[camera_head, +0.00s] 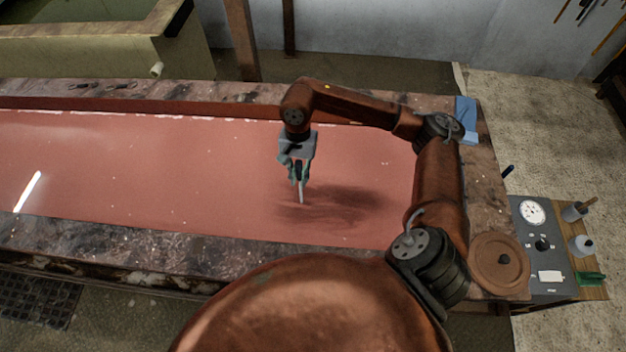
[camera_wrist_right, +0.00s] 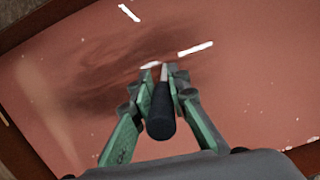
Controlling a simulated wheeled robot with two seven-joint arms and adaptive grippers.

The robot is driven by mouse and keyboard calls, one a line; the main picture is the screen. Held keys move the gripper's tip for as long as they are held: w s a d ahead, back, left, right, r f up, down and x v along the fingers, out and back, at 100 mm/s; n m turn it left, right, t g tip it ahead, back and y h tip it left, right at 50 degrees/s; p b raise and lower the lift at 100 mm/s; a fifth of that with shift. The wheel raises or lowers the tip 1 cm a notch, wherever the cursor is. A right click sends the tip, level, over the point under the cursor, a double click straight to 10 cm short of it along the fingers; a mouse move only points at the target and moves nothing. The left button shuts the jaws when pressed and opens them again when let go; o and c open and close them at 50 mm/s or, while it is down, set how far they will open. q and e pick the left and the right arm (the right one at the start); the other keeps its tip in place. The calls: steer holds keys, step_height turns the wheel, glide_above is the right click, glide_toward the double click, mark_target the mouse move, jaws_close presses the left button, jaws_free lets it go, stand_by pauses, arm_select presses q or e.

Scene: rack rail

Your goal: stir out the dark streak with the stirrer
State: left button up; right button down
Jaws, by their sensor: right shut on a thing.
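My right gripper (camera_head: 299,179) is shut on the stirrer (camera_head: 301,196), whose pale shaft points down to the red liquid in the vat (camera_head: 130,160). In the right wrist view the stirrer's dark handle (camera_wrist_right: 161,112) sits between the green fingers of my right gripper (camera_wrist_right: 164,84). The tip is at or near the surface; I cannot tell how deep it reaches. The dark streak (camera_head: 345,205) spreads as a blurred patch to the right of and below the stirrer. It also shows in the right wrist view (camera_wrist_right: 105,80) around and left of the fingertips. My left gripper is not in view.
The vat's stained rim (camera_head: 120,252) runs along the near side. A round brown lid (camera_head: 498,262) lies at the right end, and a blue cloth (camera_head: 466,112) at the far right corner. A side bench with a dial (camera_head: 532,211) stands to the right. The liquid's left part is clear.

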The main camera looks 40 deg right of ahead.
steer(key=s+d+b, duration=0.2)
steer(key=s+d, duration=0.3)
steer(key=d, duration=0.1)
stand_by(0.6)
steer(key=shift+d+r, duration=0.1)
steer(key=shift+r, duration=0.1)
step_height(320, 180, up, 16)
steer(key=p, duration=0.6)
steer(key=shift+p, duration=0.4)
steer(key=shift+s, duration=0.15)
stand_by(3.4)
